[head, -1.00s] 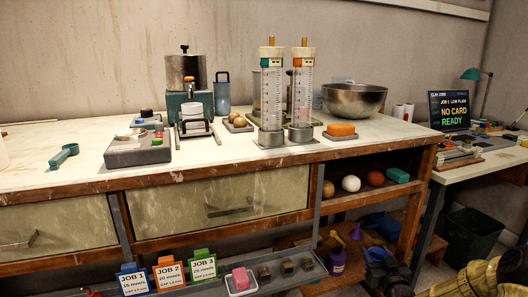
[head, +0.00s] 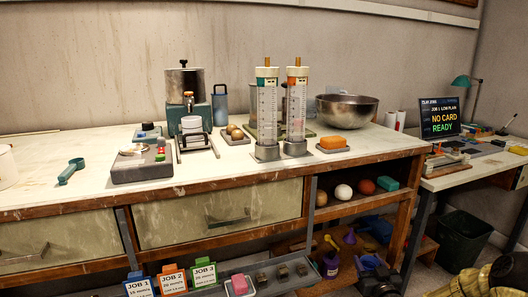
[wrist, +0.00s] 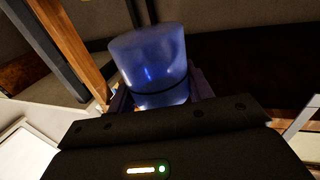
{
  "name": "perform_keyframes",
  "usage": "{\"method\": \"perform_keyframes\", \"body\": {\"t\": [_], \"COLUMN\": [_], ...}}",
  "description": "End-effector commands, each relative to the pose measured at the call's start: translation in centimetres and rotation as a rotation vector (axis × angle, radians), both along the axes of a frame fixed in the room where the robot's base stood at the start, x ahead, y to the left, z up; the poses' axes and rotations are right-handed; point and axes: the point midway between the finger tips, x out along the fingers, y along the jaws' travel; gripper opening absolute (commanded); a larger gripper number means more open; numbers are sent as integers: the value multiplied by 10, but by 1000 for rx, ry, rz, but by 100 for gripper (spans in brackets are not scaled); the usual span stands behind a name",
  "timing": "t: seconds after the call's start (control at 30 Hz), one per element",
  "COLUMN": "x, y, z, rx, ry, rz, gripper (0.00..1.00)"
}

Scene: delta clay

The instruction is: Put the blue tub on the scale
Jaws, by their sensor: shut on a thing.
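The blue tub (wrist: 150,62) is a translucent blue cylinder with a dark band near its lower end in the wrist view. My gripper (wrist: 160,92) is shut on it, with a dark finger on each side. What looks like the scale (head: 142,166) is a grey box with a small round plate and coloured buttons, on the left of the bench top. My gripper is well away from it.
Two tall graduated cylinders (head: 267,110), a metal bowl (head: 347,112) and an orange block (head: 333,142) stand right of the scale. A teal scoop (head: 70,172) lies left of it. Job cards (head: 172,280) stand on a tray below the bench's front edge.

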Motion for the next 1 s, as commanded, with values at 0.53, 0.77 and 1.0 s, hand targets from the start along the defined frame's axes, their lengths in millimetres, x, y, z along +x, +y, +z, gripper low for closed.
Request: {"method": "perform_keyframes", "body": {"t": [0.53, 0.77, 1.0], "x": [-16, -24, -34], "y": [26, 39, 53], "z": [42, 59, 78], "rx": [-4, -6, -5], "ry": [-4, -9, -13], "rz": [21, 24, 26], "gripper": [30, 30, 30]}}
